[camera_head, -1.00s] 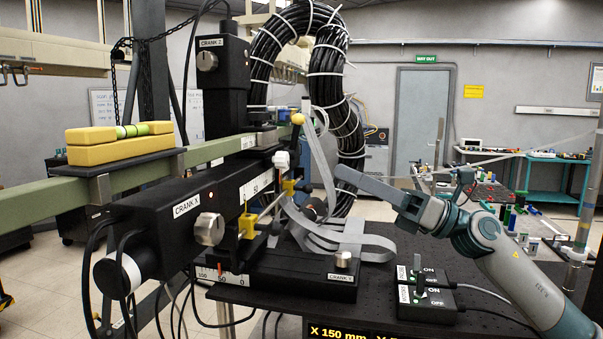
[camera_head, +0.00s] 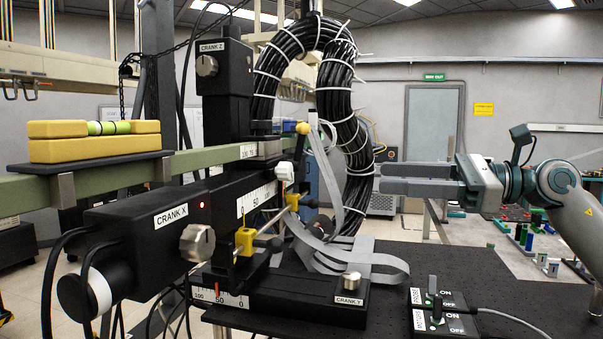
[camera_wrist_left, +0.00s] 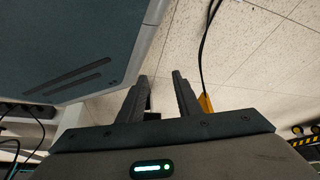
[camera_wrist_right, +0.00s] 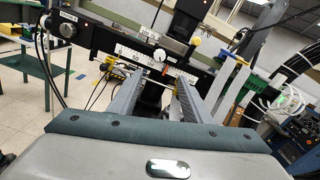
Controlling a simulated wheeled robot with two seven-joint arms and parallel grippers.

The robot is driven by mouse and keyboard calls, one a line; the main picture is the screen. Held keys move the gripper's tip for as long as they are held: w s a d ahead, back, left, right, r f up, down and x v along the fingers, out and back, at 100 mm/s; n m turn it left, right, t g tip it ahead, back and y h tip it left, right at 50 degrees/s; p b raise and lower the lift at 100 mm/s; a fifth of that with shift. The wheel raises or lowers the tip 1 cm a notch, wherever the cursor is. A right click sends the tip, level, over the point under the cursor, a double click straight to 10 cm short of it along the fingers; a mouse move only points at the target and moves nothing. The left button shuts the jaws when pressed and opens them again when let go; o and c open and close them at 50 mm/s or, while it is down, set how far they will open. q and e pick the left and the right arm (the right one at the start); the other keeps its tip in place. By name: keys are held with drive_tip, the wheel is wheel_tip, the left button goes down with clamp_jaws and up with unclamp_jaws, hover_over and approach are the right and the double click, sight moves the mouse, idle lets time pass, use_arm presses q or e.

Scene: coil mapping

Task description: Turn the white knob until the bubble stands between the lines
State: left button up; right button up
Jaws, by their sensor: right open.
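A small white knob (camera_head: 284,171) sits on the rail assembly above the white scale. It also shows in the right wrist view (camera_wrist_right: 160,55), ahead between my fingers. A yellow spirit level (camera_head: 95,150) with a green vial (camera_head: 108,128) lies on the beam at the left; its bubble is too small to place against the lines. My right gripper (camera_head: 384,178) is open and empty, pointing left, to the right of the knob and apart from it. My left gripper (camera_wrist_left: 161,77) shows only in its wrist view, fingers apart and empty over the floor.
The cable bundle (camera_head: 338,110) arches behind the knob, with a grey ribbon cable (camera_head: 335,185) beside it. Silver cranks X (camera_head: 197,243), Y (camera_head: 351,281) and Z (camera_head: 207,66) are nearby. Two switch boxes (camera_head: 440,322) stand on the black table (camera_head: 480,275). A yellow-tipped post (camera_head: 302,128) rises near the knob.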

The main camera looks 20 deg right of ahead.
drive_tip(key=p, duration=0.4)
approach(291, 172)
drive_tip(key=p+x, duration=0.3)
drive_tip(key=x, duration=0.3)
drive_tip(key=shift+w+a+r, duration=0.1)
drive_tip(key=shift+a+r, duration=0.05)
drive_tip(key=shift+a, duration=0.05)
use_arm(q)
drive_tip(key=s+a+r+g+y, duration=0.1)
drive_tip(key=s+a+g, duration=0.3)
drive_tip(key=s, duration=1.1)
drive_tip(key=shift+a+r+p, duration=0.45)
drive_tip(key=shift+a+r, duration=0.2)
drive_tip(key=shift+a, duration=0.35)
use_arm(e)
drive_tip(key=shift+x, duration=0.85)
drive_tip(key=shift+c, duration=0.5)
drive_tip(key=c, duration=0.9)
